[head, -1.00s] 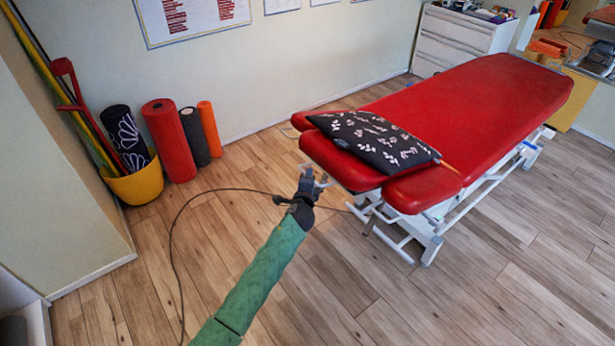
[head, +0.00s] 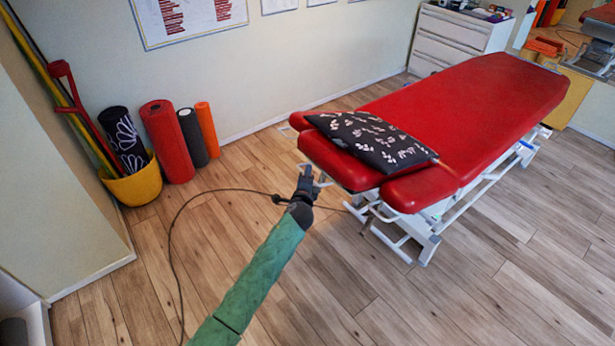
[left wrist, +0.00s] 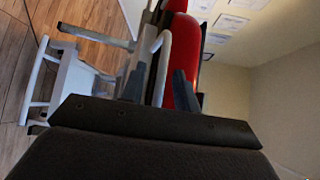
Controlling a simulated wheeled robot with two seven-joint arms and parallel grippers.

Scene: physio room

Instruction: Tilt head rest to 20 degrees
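The red treatment table's head rest (head: 337,164) is the padded section at the near left end of the table, roughly level by eye; its exact angle I cannot tell. A dark patterned pillow (head: 372,140) lies across it. A white bar handle (head: 323,180) sticks out below the head rest's edge. My left gripper (head: 307,180) is at this handle. In the left wrist view the white bar (left wrist: 163,65) runs between the two fingers of my left gripper (left wrist: 160,88), which stand apart with visible room around the bar. My right gripper is not in view.
A red arm pad (head: 422,188) flanks the head rest, above the white frame (head: 425,240). A black cable (head: 172,240) curves over the floor. A yellow bucket (head: 135,185) and several rolls stand by the wall. The wooden floor in front is otherwise clear.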

